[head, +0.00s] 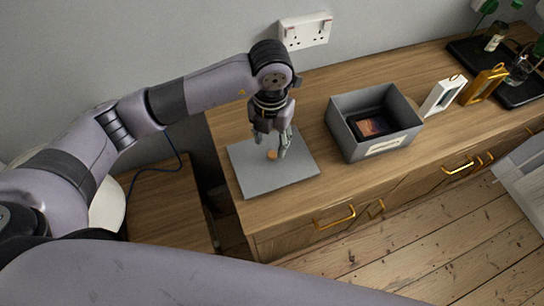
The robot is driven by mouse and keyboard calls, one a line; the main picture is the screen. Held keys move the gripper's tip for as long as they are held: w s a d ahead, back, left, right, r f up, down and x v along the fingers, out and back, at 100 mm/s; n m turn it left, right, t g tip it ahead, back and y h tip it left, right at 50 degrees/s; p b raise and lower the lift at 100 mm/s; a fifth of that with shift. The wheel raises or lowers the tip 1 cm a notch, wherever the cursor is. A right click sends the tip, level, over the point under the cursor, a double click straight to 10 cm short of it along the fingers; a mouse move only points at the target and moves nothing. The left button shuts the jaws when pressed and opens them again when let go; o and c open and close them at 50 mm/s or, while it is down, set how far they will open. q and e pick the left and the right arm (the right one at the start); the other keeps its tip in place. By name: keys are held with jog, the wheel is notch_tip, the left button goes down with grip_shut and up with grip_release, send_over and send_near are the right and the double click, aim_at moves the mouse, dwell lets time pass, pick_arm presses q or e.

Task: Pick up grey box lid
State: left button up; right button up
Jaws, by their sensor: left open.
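The grey box lid (255,179) lies flat on the left end of the wooden cabinet top. A small round orange-brown knob (272,155) shows near its middle. My left gripper (271,152) points down over the lid, open, with its fingers around or just above the knob; I cannot tell whether they touch it. The grey box (350,141) stands open to the right of the lid, with a dark framed item (371,126) inside and a pale label on its front. My right gripper is not in view.
A white lantern-like holder (443,95) and a gold one (484,84) stand right of the box. A dark tray (519,93) with bottles is at the far right. A wall socket (305,31) is behind. Gold handles (336,217) line the cabinet front.

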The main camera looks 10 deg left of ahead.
aim_at(272, 154)
pick_arm(q)
notch_tip(272, 154, down, 5)
jog(key=shift+d+r+p, duration=0.1)
jog(key=shift+p, duration=0.75)
jog(key=shift+f, duration=0.4)
grip_shut()
